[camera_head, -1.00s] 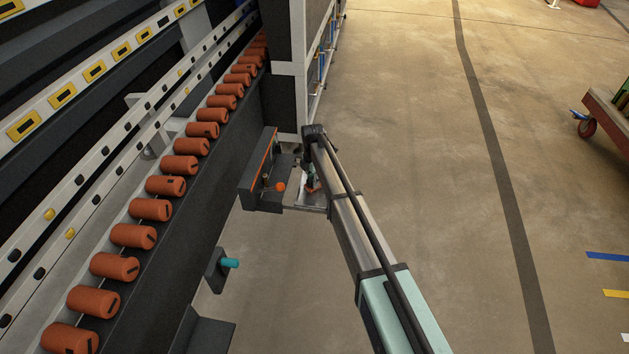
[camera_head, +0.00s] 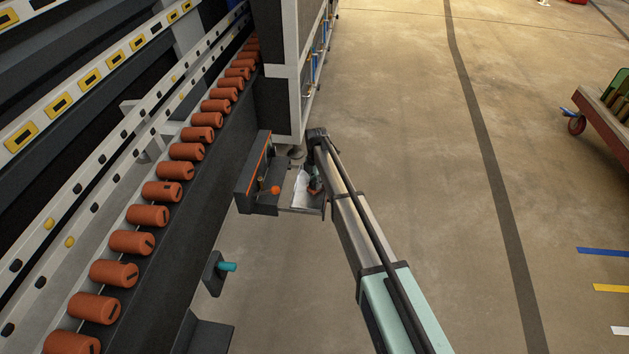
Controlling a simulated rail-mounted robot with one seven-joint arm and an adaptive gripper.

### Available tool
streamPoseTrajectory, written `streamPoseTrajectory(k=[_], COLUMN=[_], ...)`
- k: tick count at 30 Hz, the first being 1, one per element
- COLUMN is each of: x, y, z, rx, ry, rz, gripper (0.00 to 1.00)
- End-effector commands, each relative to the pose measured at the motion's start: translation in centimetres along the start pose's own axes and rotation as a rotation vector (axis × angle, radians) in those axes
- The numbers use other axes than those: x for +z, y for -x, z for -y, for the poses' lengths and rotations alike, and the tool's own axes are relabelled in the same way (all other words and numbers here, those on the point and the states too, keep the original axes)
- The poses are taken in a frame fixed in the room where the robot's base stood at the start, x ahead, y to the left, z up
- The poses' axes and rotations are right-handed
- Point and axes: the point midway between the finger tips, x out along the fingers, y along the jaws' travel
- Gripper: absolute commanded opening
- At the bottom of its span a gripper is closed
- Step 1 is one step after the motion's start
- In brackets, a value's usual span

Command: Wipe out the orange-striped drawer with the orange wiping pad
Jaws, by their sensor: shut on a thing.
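The orange-striped drawer (camera_head: 246,182) is a dark grey box beside the end of the roller line, near the picture's middle. An orange stripe runs along its top edge and an orange ball knob (camera_head: 275,190) is on its near side. It stands open, and its pale tray floor shows to the right. My gripper (camera_head: 314,187) is low over the right part of the tray, partly hidden by my arm. A small reddish-orange bit at its fingers looks like the orange wiping pad; it is too small to see whether it touches the floor.
A row of orange rollers (camera_head: 148,215) and a dark machine beam run along the left. A white-framed cabinet (camera_head: 290,75) stands just behind the drawer. A teal knob (camera_head: 228,267) sticks out below. The concrete floor to the right is open, with a cart (camera_head: 600,115) at the far right.

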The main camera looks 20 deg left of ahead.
Motion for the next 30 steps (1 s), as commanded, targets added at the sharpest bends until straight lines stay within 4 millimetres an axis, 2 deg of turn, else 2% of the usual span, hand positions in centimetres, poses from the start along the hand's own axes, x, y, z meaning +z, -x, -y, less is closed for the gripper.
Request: streamPoseTrajectory(k=[2,17,30], x=[0.2,-2.3,-1.1], y=[-0.1,0.0,-0.2], z=[0.2,-2.3,-3.3], rx=[-0.009,-0.005,-0.004], ry=[-0.002,-0.001,-0.001], rz=[0.006,0.003,0.002], gripper=[0.0,0.0,0.0])
